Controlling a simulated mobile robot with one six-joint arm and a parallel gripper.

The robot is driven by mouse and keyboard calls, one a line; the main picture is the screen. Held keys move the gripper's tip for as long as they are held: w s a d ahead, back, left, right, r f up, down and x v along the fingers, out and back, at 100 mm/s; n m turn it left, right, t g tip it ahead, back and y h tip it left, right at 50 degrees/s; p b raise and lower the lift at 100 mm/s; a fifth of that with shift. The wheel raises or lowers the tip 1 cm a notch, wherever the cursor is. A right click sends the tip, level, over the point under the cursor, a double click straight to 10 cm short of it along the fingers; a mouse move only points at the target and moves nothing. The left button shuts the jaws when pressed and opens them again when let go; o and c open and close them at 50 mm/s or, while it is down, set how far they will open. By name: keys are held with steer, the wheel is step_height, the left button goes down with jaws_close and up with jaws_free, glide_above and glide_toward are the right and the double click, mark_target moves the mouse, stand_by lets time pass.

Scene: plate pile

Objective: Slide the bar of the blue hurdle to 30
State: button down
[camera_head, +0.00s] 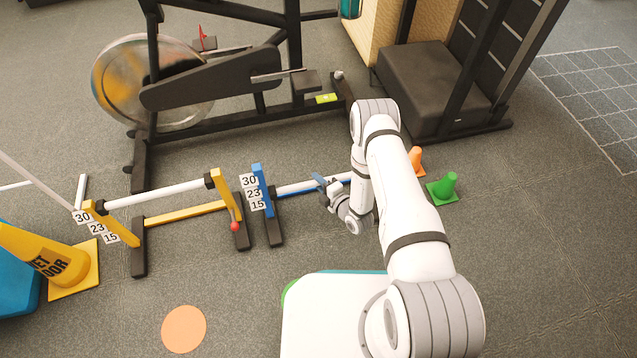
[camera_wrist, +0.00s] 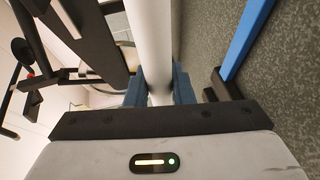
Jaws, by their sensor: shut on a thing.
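The blue hurdle (camera_head: 265,190) stands left of my arm, with a number plate marked 30, 23 and 15 (camera_head: 253,192) on its left post. Its white bar (camera_head: 297,188) runs right from that post, about level with the 23 in the picture; the exact setting is unclear. My gripper (camera_head: 324,185) is at the bar, with its blue fingers (camera_wrist: 160,90) shut on it. The bar (camera_wrist: 152,35) passes between the fingers in the wrist view. The hurdle's blue beam (camera_wrist: 248,42) is apart at the right. My arm hides the hurdle's right end.
A yellow hurdle (camera_head: 185,212) with its own white bar stands close at left. An exercise bike (camera_head: 215,85) is behind. Green (camera_head: 443,188) and orange cones (camera_head: 415,158) stand right of my arm. Floor in front of the hurdles is mostly clear, with an orange disc (camera_head: 184,329).

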step_height(320, 180, up, 13)
steer(key=p, duration=0.7)
steer(key=shift+p, duration=0.35)
steer(key=c, duration=1.3)
jaws_free()
steer(key=shift+o, duration=0.2)
steer(key=shift+f, duration=0.1)
steer(key=p+v, duration=0.2)
steer(key=v, duration=0.5)
steer(key=shift+s+d, duration=0.25)
